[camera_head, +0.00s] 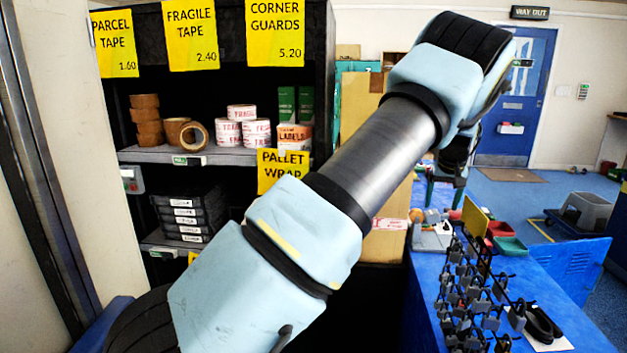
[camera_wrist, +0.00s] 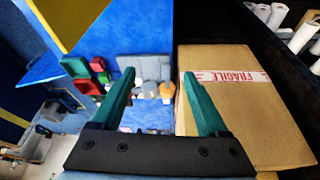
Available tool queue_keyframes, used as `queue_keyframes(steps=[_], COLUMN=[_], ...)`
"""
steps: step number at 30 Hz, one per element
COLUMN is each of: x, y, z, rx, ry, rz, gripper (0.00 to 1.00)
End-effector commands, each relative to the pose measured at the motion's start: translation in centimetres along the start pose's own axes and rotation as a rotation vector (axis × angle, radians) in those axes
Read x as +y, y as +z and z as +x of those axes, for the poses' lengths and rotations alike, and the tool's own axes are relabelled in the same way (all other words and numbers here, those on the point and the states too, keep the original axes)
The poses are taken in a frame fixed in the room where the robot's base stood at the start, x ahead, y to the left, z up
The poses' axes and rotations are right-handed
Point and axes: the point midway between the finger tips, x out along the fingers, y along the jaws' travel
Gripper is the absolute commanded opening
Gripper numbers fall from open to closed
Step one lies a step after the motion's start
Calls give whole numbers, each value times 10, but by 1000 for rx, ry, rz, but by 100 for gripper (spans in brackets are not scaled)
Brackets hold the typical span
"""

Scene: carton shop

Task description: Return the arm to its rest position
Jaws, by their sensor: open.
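My arm (camera_head: 385,150) stretches from the lower left to the upper right in the head view. My gripper (camera_wrist: 160,98) shows in the wrist view with its two green fingers apart and nothing between them. In the head view the gripper is mostly hidden behind the arm's upper end. A cardboard carton (camera_wrist: 245,110) with a red and white FRAGILE tape lies beyond the right finger in the wrist view. I cannot tell whether the finger touches it.
A dark shelf (camera_head: 220,155) with tape rolls (camera_head: 240,125) and yellow price signs (camera_head: 190,35) stands at the left. A blue counter (camera_head: 560,325) with a rack of dark hooks (camera_head: 475,300) is at the lower right. A blue door (camera_head: 515,100) is at the back.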

Motion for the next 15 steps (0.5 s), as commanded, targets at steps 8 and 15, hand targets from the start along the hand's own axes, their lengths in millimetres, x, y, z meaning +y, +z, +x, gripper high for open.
queue_keyframes(steps=[8, 15], x=[-113, -246], y=[26, 125], z=[-2, -20], rx=[-58, -133], ry=[-15, -16], rz=[-103, -193], gripper=[77, 77])
